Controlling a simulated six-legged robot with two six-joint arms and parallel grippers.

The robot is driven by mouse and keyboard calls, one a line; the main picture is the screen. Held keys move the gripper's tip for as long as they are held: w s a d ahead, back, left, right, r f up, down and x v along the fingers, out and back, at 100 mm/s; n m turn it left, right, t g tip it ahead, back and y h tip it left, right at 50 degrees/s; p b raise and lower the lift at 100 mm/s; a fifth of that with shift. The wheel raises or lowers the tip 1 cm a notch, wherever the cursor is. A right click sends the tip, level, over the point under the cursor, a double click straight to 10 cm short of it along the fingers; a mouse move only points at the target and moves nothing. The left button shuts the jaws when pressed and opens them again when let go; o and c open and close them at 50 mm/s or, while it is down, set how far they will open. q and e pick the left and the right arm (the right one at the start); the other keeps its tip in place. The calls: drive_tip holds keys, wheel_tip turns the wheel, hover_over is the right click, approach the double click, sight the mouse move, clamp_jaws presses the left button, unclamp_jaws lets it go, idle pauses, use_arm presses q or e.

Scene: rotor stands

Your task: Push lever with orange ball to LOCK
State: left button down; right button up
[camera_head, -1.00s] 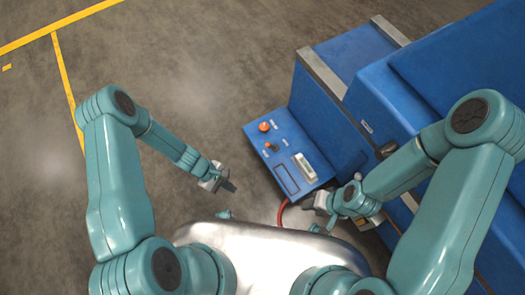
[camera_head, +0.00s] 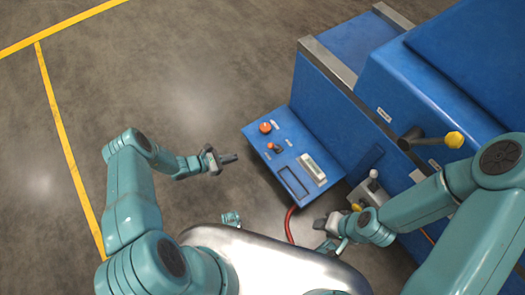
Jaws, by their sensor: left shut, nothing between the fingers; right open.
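A short lever with a small orange ball (camera_head: 270,146) stands on the blue control panel (camera_head: 258,155). A larger orange round knob (camera_head: 265,127) sits just above it on the same panel. The labels are too small to read, so I cannot tell which mark the lever points to. My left gripper (camera_head: 229,159) is shut and empty, left of the panel and apart from the lever. My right gripper (camera_head: 324,232) is open, below the panel's lower right corner, and appears to touch nothing.
The blue machine (camera_head: 355,120) fills the right side. A dark lever with a yellow knob (camera_head: 453,140) and a grey-ball lever (camera_head: 374,173) are on it. Another yellow knob (camera_head: 356,207) is close to my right gripper. A red cable (camera_head: 289,222) hangs below the panel. Floor on the left is free.

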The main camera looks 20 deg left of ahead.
idle(0.3)
use_arm(q)
drive_tip(key=b, duration=0.4)
approach(274, 147)
drive_tip(key=w+f, duration=0.1)
drive_tip(key=w+d+f, duration=0.1)
drive_tip(key=f, duration=0.1)
drive_tip(key=w+f, duration=0.1)
drive_tip(key=shift+w+d+f, duration=0.1)
drive_tip(key=shift+d+f, duration=0.15)
drive_tip(key=shift+d, duration=0.05)
drive_tip(key=shift+a+r, duration=0.1)
